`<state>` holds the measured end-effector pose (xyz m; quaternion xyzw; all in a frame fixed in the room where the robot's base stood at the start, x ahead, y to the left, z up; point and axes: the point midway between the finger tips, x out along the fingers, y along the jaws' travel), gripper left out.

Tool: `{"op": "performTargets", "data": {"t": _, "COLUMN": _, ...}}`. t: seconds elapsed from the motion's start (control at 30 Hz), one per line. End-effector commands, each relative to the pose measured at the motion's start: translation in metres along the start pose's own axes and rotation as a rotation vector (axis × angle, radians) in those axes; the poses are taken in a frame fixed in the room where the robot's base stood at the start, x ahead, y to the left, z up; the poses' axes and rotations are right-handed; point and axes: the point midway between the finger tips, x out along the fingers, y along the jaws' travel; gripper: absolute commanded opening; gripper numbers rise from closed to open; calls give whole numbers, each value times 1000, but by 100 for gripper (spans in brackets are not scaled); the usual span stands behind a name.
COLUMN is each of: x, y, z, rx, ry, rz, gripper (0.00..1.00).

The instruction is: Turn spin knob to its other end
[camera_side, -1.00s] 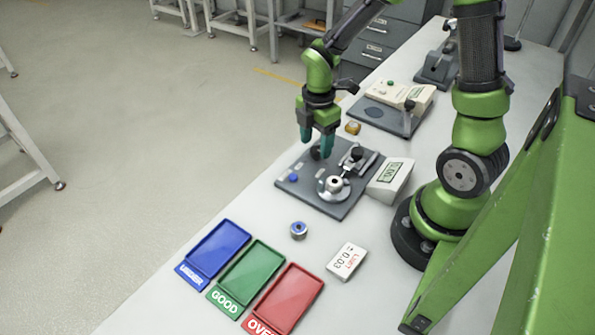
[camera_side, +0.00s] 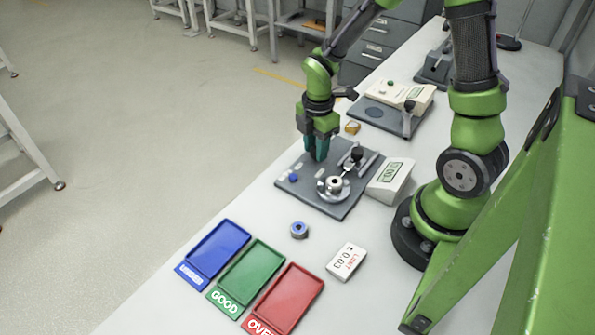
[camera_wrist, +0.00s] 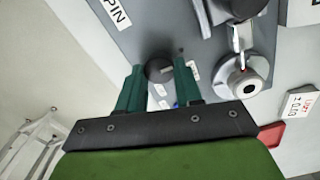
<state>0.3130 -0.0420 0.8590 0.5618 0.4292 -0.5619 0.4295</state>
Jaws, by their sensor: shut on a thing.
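The spin knob (camera_wrist: 158,70) is a dark round knob with a pale pointer line, on the grey gauge plate (camera_side: 345,208). The wrist view shows it between the two teal fingertips of my gripper (camera_wrist: 159,72). A label ending in "PIN" lies near it on the plate. In the side view my gripper (camera_side: 317,150) reaches down to the plate's far left part, and its fingers hide the knob. My gripper is shut on the knob.
On the plate are a blue button (camera_side: 293,178), a round metal spindle (camera_side: 334,186) and a black-topped lever (camera_side: 356,155). A display box (camera_side: 390,180) stands to the right. A blue-centred ring (camera_side: 299,230), a limit card (camera_side: 346,262) and blue, green and red trays (camera_side: 290,298) lie nearer.

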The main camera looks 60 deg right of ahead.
Motion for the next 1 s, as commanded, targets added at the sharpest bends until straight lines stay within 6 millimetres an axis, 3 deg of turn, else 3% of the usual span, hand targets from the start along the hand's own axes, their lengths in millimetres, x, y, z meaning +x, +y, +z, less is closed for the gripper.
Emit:
{"op": "performTargets", "data": {"t": 0.37, "x": -1, "y": 1, "z": 0, "rx": 151, "ry": 1, "rz": 1, "gripper": 4}}
{"op": "performTargets", "data": {"t": 1.0, "x": -1, "y": 3, "z": 1, "rx": 742, "ry": 1, "rz": 1, "gripper": 4}}
